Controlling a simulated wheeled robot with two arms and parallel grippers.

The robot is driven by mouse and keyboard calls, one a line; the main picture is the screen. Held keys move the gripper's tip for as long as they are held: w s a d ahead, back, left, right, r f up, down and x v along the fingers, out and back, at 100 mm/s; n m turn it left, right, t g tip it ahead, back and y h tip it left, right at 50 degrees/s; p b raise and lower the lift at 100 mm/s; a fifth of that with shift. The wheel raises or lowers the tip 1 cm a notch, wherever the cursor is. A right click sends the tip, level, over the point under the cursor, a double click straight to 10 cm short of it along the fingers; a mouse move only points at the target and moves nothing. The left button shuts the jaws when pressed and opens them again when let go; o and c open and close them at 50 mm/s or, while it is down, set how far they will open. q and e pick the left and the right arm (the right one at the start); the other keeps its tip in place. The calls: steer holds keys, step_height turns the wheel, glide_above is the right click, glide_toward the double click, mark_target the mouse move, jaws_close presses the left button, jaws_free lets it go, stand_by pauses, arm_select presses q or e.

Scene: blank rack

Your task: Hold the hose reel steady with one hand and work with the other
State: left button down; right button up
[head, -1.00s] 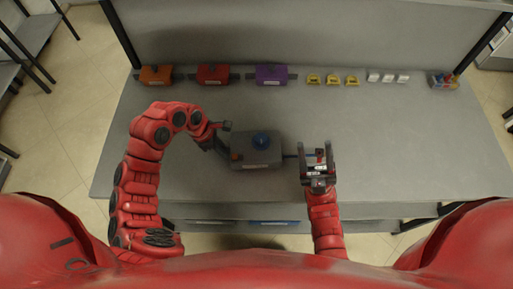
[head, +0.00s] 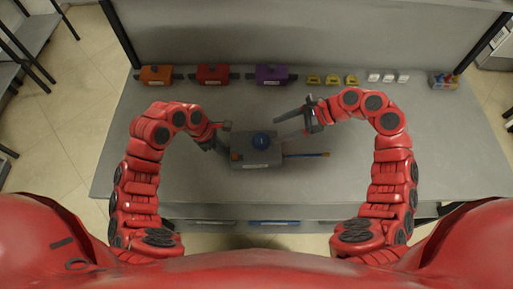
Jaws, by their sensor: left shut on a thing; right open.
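The hose reel appears to be the grey box (head: 257,158) with a blue round knob on top and a small orange part on its left side. It sits on the grey bench in the middle of the head view. A thin dark rod (head: 306,155) with a blue and yellowish tip sticks out of its right side. My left gripper (head: 222,141) is shut on the reel's left end; its exact grip spot is partly hidden. My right gripper (head: 290,121) is open and empty, above and to the right of the knob in the picture, apart from the reel.
Along the back stand similar boxes in orange (head: 155,74), red (head: 212,74) and purple (head: 271,74). Right of them are yellow pieces (head: 332,79), white pieces (head: 388,76) and a bin of coloured items (head: 443,80). The bench right of my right arm is clear.

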mark_target(257, 139)
steer(key=shift+x, duration=3.75)
steer(key=shift+w+r+n+g, duration=0.1)
steer(key=shift+r+n+g, duration=0.05)
steer(key=shift+n+g, duration=0.35)
steer(key=shift+a+n+g, duration=0.1)
steer(key=shift+n+g, duration=0.7)
steer(key=shift+n, duration=0.1)
steer(key=shift+n+g, duration=0.3)
steer(key=shift+n+h, duration=0.3)
steer(key=shift+s, duration=0.2)
